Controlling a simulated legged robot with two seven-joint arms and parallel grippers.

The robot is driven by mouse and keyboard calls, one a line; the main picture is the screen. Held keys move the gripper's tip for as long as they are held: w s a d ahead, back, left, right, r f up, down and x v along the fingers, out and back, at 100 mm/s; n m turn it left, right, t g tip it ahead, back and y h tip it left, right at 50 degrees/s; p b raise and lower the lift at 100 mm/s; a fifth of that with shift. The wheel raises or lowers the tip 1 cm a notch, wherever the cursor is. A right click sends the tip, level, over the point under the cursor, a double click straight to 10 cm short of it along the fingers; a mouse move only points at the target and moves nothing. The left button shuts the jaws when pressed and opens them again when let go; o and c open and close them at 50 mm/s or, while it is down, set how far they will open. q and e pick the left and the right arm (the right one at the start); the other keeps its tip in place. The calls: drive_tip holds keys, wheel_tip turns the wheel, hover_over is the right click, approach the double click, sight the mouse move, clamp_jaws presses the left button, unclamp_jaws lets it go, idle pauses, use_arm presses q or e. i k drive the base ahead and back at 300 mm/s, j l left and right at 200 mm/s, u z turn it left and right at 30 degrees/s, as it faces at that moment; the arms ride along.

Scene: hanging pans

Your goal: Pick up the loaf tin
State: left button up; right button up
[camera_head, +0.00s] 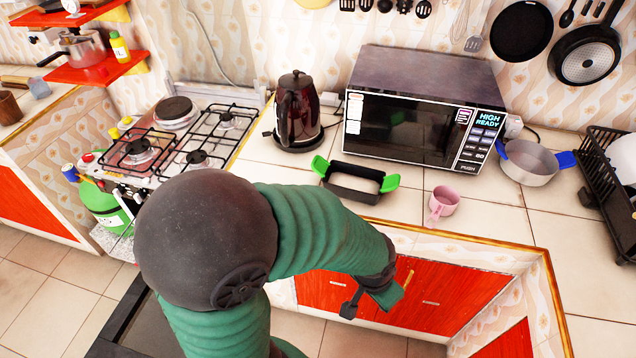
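The loaf tin (352,190) is a dark rectangular tin with bright green grips at both ends. It sits upright on the tiled counter, in front of the microwave and near the counter's front edge. My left arm, green with a dark round joint, crosses the lower middle of the view. My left gripper (362,305) hangs in front of the red cabinet doors, below the counter edge and apart from the tin. My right gripper is not in view.
A microwave (420,115) stands behind the tin. A dark red kettle (298,110) is to its left and a pink cup (443,203) to its right. A pot (528,163) and a dish rack (607,200) stand farther right. A gas stove (185,143) is at left.

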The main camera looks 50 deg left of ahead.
sight(348, 181)
drive_tip(key=u, duration=1.35)
